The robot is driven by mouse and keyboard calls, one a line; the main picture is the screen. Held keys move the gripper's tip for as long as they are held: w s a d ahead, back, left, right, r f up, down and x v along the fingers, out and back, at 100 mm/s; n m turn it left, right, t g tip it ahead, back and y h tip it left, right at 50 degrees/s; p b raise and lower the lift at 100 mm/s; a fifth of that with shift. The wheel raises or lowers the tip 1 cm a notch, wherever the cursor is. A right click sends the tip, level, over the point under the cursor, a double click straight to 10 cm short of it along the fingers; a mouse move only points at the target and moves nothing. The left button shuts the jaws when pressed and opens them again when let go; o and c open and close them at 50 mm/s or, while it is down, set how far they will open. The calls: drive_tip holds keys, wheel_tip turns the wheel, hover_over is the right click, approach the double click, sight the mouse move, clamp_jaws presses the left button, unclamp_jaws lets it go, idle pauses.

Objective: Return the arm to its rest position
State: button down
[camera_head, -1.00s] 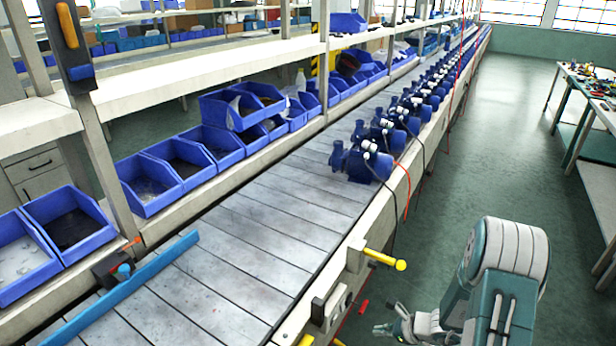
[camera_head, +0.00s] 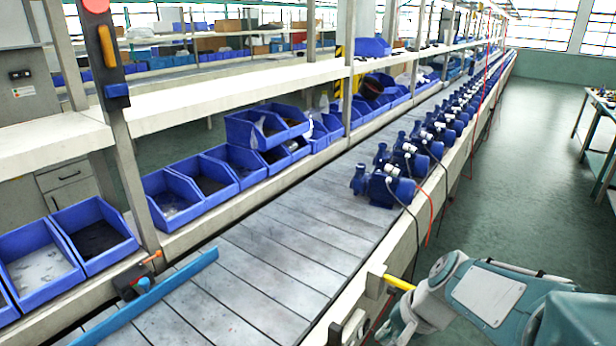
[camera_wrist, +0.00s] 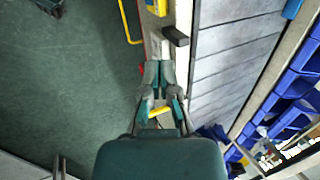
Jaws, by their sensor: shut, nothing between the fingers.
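My gripper (camera_wrist: 159,70) shows in the wrist view, with its dark teal and grey fingers closed together and nothing between them. Below it in that picture are the floor and the pale edge of the conveyor. In the head view my arm comes in from the lower right and bends down beside the conveyor's near edge. Its wrist end is low at the bottom of that picture, and the fingertips are not clearly seen there.
The conveyor (camera_head: 262,255) carries a row of blue pumps (camera_head: 385,188). A yellow handle (camera_head: 399,283) sticks out from its near edge, close to my arm. Blue bins (camera_head: 95,235) line the far side. The green floor (camera_head: 520,150) to the right is clear up to a workbench (camera_head: 600,125).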

drive_tip(key=s+d+r+n+t+h, duration=0.1)
drive_tip(key=s+r+n+t+h, duration=0.2)
drive_tip(key=s+r+n, duration=0.4)
drive_tip(key=s+r+h, duration=0.1)
drive_tip(key=s, duration=0.3)
drive_tip(key=shift+d, duration=0.25)
drive_tip(key=shift+r, duration=0.1)
idle(1.3)
